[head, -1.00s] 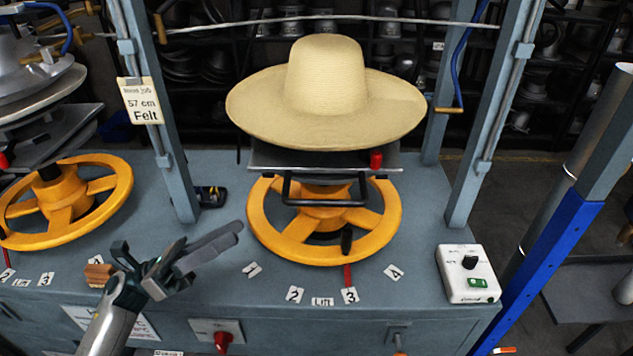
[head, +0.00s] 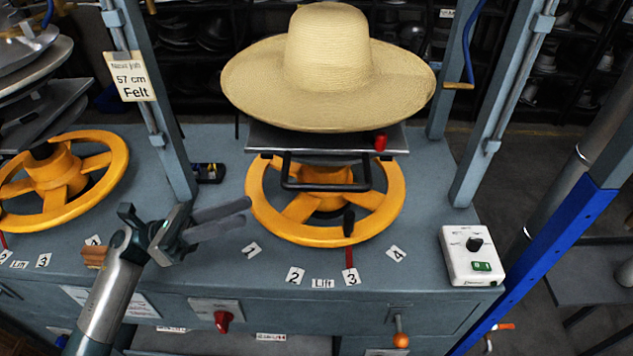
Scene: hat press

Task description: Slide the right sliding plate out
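The right sliding plate (head: 290,140) is a flat grey plate under the straw hat (head: 327,75), above the yellow handwheel (head: 275,225). A black bar handle (head: 325,187) hangs at its front, and a red knob (head: 380,142) stands at its right front corner. The hat brim hides the plate's rear. My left gripper (head: 247,212) is over the bench, left of the handwheel and below and left of the handle, apart from it. Its two dark fingers point right and look close together with nothing visible between them; the oblique view hides their gap. My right gripper is out of view.
Grey posts (head: 150,100) and (head: 505,100) flank the press. A white control box (head: 470,255) sits at the bench's right. Another yellow handwheel (head: 60,178) stands at left. The bench front between numbered tags is mostly clear. A black lever (head: 348,222) rises at the handwheel's front.

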